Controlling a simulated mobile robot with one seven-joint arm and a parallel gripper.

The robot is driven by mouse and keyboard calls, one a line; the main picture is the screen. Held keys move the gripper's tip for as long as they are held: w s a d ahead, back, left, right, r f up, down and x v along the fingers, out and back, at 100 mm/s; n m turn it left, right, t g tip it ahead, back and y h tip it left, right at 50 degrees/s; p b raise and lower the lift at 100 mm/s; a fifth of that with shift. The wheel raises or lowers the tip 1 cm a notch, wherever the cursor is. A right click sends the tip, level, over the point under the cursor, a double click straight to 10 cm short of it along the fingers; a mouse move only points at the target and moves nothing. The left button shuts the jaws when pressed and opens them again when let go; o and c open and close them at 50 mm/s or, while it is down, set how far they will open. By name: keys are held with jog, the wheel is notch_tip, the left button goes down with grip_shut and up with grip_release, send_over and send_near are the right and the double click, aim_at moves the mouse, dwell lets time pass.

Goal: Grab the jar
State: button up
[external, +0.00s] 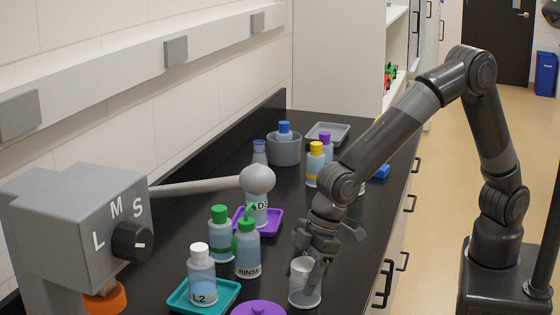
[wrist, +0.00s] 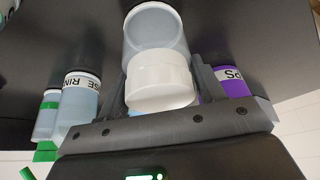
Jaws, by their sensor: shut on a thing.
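The jar (external: 306,292) stands at the near right of the black bench, with a translucent wider lower part and a narrower white upper part. In the wrist view the white part (wrist: 160,82) sits between my fingers, with the translucent body (wrist: 155,35) beyond it. My gripper (external: 312,262) reaches down over the jar and is shut on its white part; it also shows in the wrist view (wrist: 162,85). The fingers partly hide the jar in the external view. I cannot tell whether its base touches the bench.
A RINSE bottle (external: 248,257) and a green-capped bottle (external: 220,236) stand left of the jar. An L2 bottle (external: 201,274) is on a teal tray (external: 226,297). A purple lid (external: 258,307) is close by at front left. The grey LMS tap unit (external: 85,215) stands farther left.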

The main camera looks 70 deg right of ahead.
jog(key=c, duration=0.3)
